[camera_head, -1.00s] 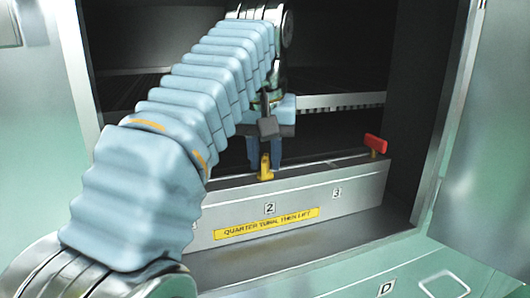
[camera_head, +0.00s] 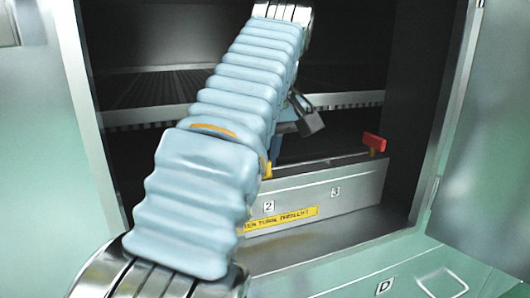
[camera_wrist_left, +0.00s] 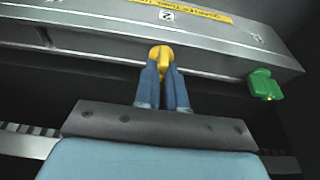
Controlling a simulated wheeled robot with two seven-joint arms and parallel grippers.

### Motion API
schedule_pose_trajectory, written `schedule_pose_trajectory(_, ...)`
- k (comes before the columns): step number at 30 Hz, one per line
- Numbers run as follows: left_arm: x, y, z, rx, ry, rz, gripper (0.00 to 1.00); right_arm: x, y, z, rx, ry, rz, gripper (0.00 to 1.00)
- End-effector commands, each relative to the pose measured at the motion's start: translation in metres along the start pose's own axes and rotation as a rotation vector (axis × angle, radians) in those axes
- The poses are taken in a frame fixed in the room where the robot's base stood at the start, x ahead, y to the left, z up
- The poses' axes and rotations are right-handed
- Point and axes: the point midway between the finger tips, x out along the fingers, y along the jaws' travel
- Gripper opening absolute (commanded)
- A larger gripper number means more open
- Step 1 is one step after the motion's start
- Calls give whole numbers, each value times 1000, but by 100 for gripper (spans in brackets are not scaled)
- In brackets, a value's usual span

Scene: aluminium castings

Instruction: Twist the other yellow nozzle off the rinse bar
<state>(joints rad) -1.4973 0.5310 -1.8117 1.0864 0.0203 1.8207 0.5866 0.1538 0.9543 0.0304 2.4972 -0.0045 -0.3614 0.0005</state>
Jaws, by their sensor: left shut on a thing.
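The rinse bar (camera_head: 300,200) is a grey metal bar across the cabinet opening, with numbered positions 2 and 3 in sight. A yellow nozzle (camera_wrist_left: 161,53) stands at position 2. My left gripper (camera_wrist_left: 162,70) is shut on it with its blue fingers, one on each side. In the head view only a sliver of the yellow nozzle (camera_head: 267,169) shows, because my left arm covers most of it. I cannot tell whether its base is still seated in the bar. My right gripper is in neither view.
A green nozzle (camera_wrist_left: 263,84) stands at the bar's other end, hidden behind my arm in the head view. A dark rack (camera_head: 345,99) lies behind. The cabinet's right door (camera_head: 490,150) stands open.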

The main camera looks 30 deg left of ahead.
Motion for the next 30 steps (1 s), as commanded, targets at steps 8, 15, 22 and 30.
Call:
schedule_pose_trajectory(8,-4,0,-1,1,0,1,0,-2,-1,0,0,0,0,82)
schedule_pose_trajectory(15,-10,0,-3,2,0,1,0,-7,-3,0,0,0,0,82)
schedule_pose_trajectory(22,-16,0,-5,2,0,1,0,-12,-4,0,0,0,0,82)
schedule_pose_trajectory(30,-23,0,-8,1,1,1,0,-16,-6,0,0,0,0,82)
